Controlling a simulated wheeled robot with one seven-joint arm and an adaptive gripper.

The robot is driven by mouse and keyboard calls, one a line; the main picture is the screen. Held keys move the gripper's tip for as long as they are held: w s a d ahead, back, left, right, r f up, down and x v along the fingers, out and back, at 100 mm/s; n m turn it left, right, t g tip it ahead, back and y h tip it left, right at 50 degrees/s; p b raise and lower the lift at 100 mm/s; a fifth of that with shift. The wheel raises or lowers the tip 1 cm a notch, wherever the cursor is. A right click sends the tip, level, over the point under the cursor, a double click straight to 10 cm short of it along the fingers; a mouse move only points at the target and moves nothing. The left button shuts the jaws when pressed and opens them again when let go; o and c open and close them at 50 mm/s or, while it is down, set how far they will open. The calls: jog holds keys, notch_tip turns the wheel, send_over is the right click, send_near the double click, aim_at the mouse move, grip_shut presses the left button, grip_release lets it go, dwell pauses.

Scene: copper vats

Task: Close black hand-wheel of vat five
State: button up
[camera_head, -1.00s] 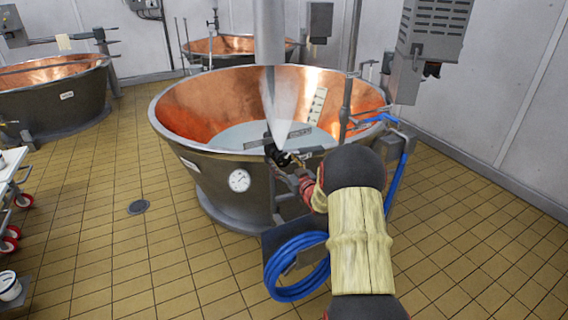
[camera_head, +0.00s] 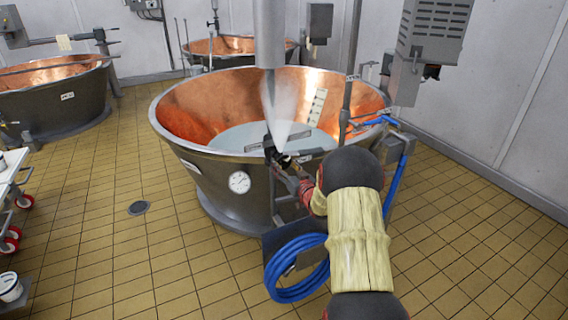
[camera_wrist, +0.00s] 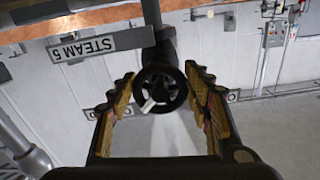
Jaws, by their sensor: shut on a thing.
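The black hand-wheel (camera_wrist: 161,88) is in the middle of the wrist view, on a dark pipe beside a plate reading "STEAM 5" (camera_wrist: 100,44), which appears upside down. My gripper (camera_wrist: 164,82) has one padded finger on each side of the wheel and is shut on its rim. A small pale piece shows on the wheel's lower left. In the head view my gripper (camera_head: 284,160) is at the front rim of the copper-lined vat (camera_head: 185,115), and my arm hides part of that rim. A white plume (camera_head: 285,105) of vapour shows above the wheel area.
A coiled blue hose (camera_head: 297,268) hangs at the vat's front, below my arm. A round dial (camera_head: 239,182) is on the vat's side. Other vats (camera_head: 60,95) stand behind and left. The tiled floor (camera_head: 120,255) at left is mostly clear.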

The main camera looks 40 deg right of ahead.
jog(key=shift+m+p, duration=0.55)
jog(key=shift+m, duration=0.75)
jog(key=o, duration=1.2)
jog(key=shift+c, duration=0.2)
jog(key=v, duration=1.2)
jog(key=shift+a, duration=0.1)
